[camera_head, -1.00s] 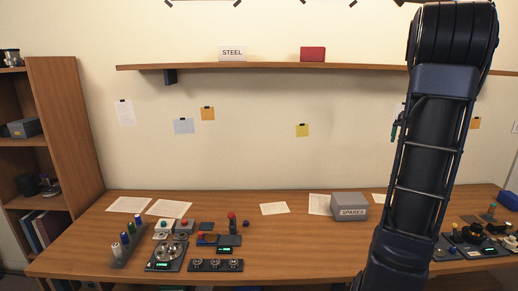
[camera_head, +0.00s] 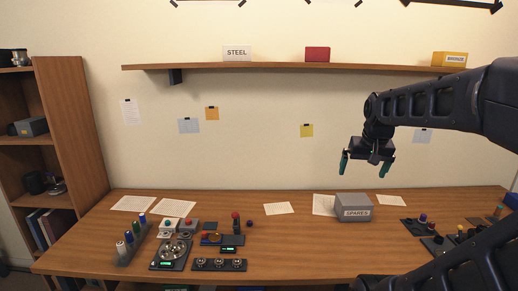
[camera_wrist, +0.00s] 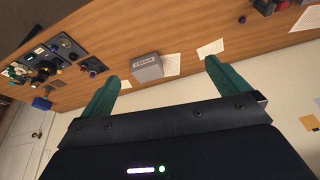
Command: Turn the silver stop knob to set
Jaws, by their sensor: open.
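Several silver knobs are at the left of the table in the head view. A dark panel (camera_head: 219,265) carries a row of three small silver knobs (camera_head: 202,261). Left of it, a dark unit (camera_head: 160,262) carries a larger silver dial (camera_head: 174,248) and a green display. I cannot tell which is the stop knob, and no labels are readable. My gripper (camera_head: 366,165) is open and empty, with green fingers pointing down, high above the table and well right of these knobs. The wrist view shows its two fingers (camera_wrist: 162,70) apart with nothing between them.
A grey SPARES box (camera_head: 354,207) stands at the table's back right. More dark panels (camera_head: 432,243) are at the right. The table's middle (camera_head: 300,245) is clear.

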